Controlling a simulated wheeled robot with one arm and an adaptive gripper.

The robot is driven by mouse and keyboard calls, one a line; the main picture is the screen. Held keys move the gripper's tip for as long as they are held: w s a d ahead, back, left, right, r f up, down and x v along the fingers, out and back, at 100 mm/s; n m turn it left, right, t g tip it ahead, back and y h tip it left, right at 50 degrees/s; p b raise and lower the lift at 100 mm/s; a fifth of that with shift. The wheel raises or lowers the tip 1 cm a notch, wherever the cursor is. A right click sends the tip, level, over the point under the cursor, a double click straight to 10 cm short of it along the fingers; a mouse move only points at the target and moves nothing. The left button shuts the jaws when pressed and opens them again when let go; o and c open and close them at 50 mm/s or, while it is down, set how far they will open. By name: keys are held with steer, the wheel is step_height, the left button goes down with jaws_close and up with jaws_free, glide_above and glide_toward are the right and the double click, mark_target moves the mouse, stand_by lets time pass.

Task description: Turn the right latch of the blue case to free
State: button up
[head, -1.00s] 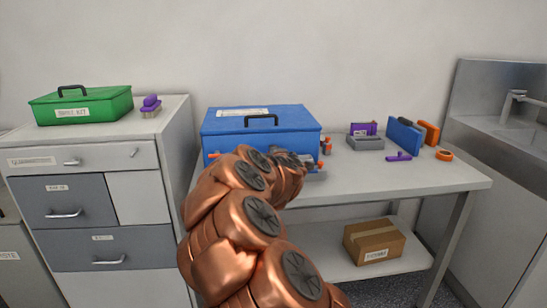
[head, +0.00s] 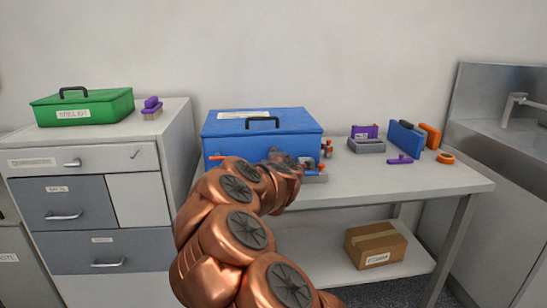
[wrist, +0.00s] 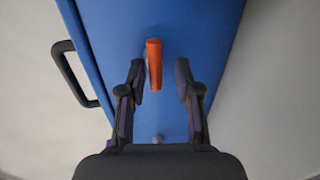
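The blue case (head: 262,122) stands shut on the bench, with a black handle (head: 262,120) on its lid. Its left latch (head: 216,158) shows as a small orange bar at the front. In the wrist view, an orange latch bar (wrist: 154,65) stands out from the blue case (wrist: 200,30), lengthwise between the fingers. My gripper (wrist: 160,75) is open around this bar, which is nearer the left finger; I cannot tell whether they touch. In the head view my arm covers most of the right front of the case, so the right latch is not clear there.
Right of the case are small orange-capped items (head: 327,148), a grey holder with a purple block (head: 366,143), blue and orange upright pieces (head: 405,138) and an orange ring (head: 445,157). A green case (head: 85,107) stands on the left cabinet. A cardboard box (head: 375,245) sits below.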

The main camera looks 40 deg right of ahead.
steer(key=shift+o, duration=0.6)
steer(key=shift+r, duration=0.1)
steer(key=v, duration=1.2)
steer(key=shift+s, duration=0.1)
